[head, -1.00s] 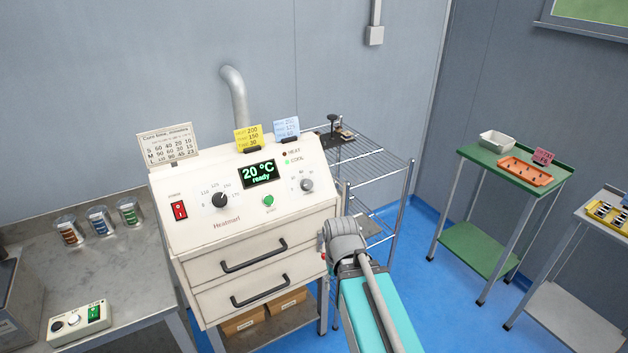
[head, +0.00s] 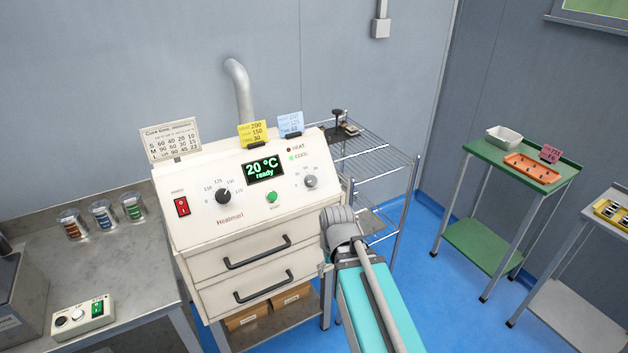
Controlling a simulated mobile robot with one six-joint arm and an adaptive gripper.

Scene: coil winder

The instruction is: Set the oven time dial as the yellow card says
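The oven (head: 205,228) is a cream cabinet with a sloped control panel. Its time dial appears to be the small grey knob (head: 310,181) at the panel's right, with tiny numbers around it; its exact setting is too small to read. The yellow card (head: 252,132) stands on the oven's top; its lines seem to show 200, 150 and TIME 30. The display (head: 263,169) reads 20 °C ready. My arm reaches up from the bottom to the oven's lower right, its grey joint below the dial. My gripper's fingers do not show.
A larger black dial (head: 223,196), green button (head: 272,197) and red switch (head: 182,207) share the panel. A blue card (head: 289,124) stands beside the yellow one. A wire rack (head: 375,160) is close on the right. Blue floor lies open before the green table (head: 500,165).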

